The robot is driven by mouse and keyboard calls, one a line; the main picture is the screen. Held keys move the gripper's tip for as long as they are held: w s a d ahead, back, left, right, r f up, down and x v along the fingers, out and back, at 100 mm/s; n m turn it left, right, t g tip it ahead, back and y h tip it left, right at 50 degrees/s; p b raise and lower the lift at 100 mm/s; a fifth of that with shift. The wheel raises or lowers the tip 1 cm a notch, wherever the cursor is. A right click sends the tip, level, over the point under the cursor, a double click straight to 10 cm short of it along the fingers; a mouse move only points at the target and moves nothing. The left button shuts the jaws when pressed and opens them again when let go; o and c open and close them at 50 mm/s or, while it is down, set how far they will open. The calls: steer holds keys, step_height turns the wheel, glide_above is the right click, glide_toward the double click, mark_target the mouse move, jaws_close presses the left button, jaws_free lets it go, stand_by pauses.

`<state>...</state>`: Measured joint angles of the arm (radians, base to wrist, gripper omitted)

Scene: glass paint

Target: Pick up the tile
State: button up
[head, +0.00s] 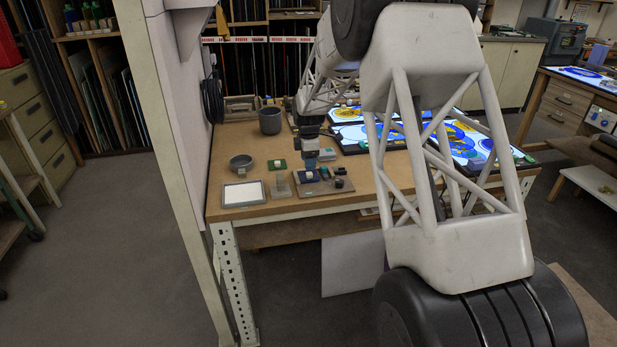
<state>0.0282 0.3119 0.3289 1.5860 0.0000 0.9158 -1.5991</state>
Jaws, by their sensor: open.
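My gripper (311,163) points down over the front part of the wooden workbench (350,193). Its fingers are open but tiny in this view. A flat pale panel in a grey frame (243,193) lies at the front left. I cannot tell for certain which of these is the tile, nor whether the fingers touch anything.
A small grey bowl (241,162) and a dark grey pot (270,121) stand on the left. Small dark items (340,178) lie right of the gripper. Lit painted glass panels (465,143) cover the right side. A pale wall (178,110) borders the bench's left edge.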

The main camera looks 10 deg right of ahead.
mark_target(309, 173)
steer(key=shift+f, duration=0.1)
steer(key=shift+d+f, duration=0.15)
steer(key=shift+f, duration=2.3)
steer(key=shift+c, duration=0.4)
jaws_close()
